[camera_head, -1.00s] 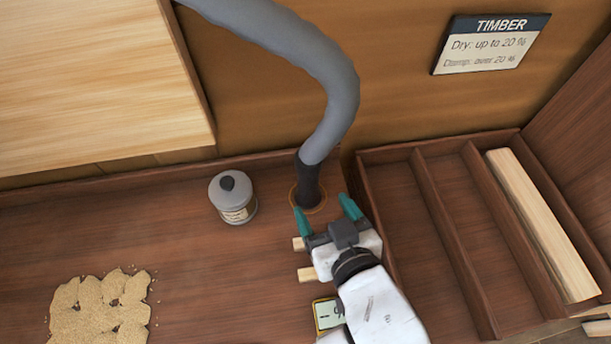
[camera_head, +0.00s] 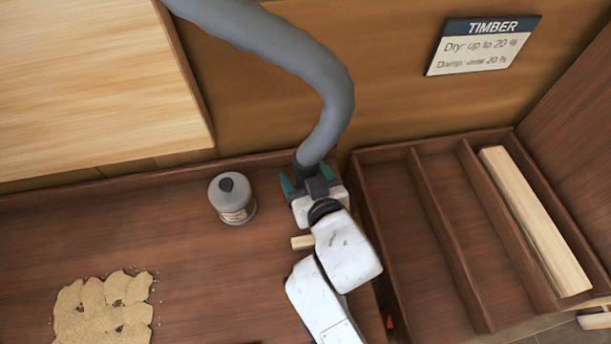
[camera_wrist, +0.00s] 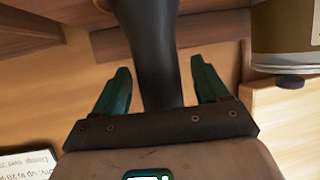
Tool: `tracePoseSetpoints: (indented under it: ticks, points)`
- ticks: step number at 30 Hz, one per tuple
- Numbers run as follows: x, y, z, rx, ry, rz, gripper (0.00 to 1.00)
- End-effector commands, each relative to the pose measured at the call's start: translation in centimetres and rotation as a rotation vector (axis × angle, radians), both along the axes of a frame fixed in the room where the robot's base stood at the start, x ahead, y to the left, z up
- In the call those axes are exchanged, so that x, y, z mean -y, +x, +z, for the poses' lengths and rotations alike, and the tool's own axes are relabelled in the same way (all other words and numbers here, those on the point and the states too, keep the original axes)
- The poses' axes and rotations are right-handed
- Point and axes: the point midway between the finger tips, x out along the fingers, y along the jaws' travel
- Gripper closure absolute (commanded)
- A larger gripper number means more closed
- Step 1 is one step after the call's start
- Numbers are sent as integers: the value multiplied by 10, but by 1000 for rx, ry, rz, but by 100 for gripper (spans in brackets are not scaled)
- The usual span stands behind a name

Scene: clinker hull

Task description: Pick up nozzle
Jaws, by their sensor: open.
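The nozzle (camera_wrist: 153,60) is the black end of a thick grey hose (camera_head: 325,120) that hangs from the upper left in the head view. In the wrist view the nozzle stands between the two teal fingers of my gripper (camera_wrist: 158,90), with a gap on each side. My gripper (camera_head: 306,180) is open around the nozzle. In the head view my gripper and wrist hide most of the nozzle and its lower end.
A grey lidded jar (camera_head: 232,200) stands just left of my gripper. A pile of sawdust (camera_head: 103,308) lies at the lower left. A divided wooden tray (camera_head: 437,235) is on the right, with a pale plank (camera_head: 535,220) in it. A small wood piece (camera_head: 302,242) lies near my wrist.

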Motion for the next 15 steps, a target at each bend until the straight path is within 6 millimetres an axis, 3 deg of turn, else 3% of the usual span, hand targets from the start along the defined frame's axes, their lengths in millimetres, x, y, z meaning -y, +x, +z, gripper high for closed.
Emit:
tracePoseSetpoints:
  ticks: [5, 15]
  points:
    - [0, 0, 0, 0, 0, 0, 26]
    - [0, 0, 0, 0, 0, 0, 59]
